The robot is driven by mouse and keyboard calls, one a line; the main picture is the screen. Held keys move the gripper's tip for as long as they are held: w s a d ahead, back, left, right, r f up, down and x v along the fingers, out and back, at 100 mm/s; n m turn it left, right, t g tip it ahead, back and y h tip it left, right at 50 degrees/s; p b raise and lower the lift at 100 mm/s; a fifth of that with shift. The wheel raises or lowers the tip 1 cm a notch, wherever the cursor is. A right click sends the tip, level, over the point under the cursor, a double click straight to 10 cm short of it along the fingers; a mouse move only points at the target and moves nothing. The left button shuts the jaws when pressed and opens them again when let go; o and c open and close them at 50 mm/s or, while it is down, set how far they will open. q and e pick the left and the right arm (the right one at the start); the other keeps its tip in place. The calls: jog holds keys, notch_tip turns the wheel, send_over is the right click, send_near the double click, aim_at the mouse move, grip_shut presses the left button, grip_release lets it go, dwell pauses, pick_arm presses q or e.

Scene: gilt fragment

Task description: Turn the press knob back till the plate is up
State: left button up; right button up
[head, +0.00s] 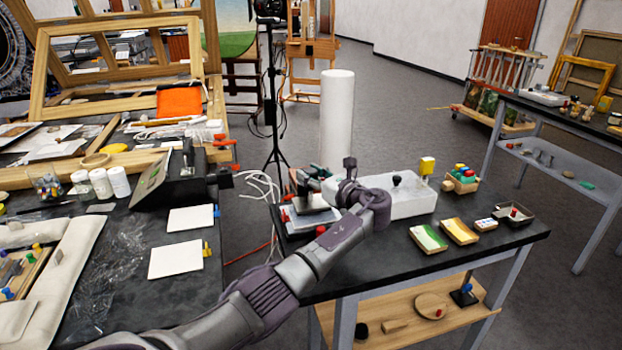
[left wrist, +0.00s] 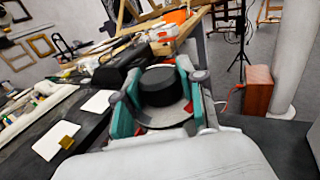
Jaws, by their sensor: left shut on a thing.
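The press (head: 312,219) stands at the left end of the dark table on the right in the head view, partly hidden by my left arm. Its black round knob (left wrist: 160,86) is clear in the left wrist view, above a pale round surface. My left gripper (left wrist: 155,92) has teal-padded fingers on both sides of the knob and is shut on it. In the head view the left gripper (head: 318,181) is small and partly covered by its own wrist. I cannot tell how high the press plate sits. My right gripper is not in view.
A white box (head: 408,203) with a black knob stands right of my wrist. A white column (head: 337,112) rises behind. A cluttered bench with white cards (head: 176,258) is at left.

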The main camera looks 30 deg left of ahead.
pick_arm(q)
jog(key=shift+f+n+g+b, duration=0.1)
jog(key=shift+n+g+b, duration=0.7)
jog(key=shift+g, duration=0.4)
jog(key=shift+y, duration=0.3)
jog(key=o, duration=1.2)
jog(key=shift+a, duration=0.15)
jog(key=shift+c, duration=0.2)
jog(key=s+d, duration=0.1)
jog(key=d, duration=1.1)
jog(key=shift+s, duration=0.15)
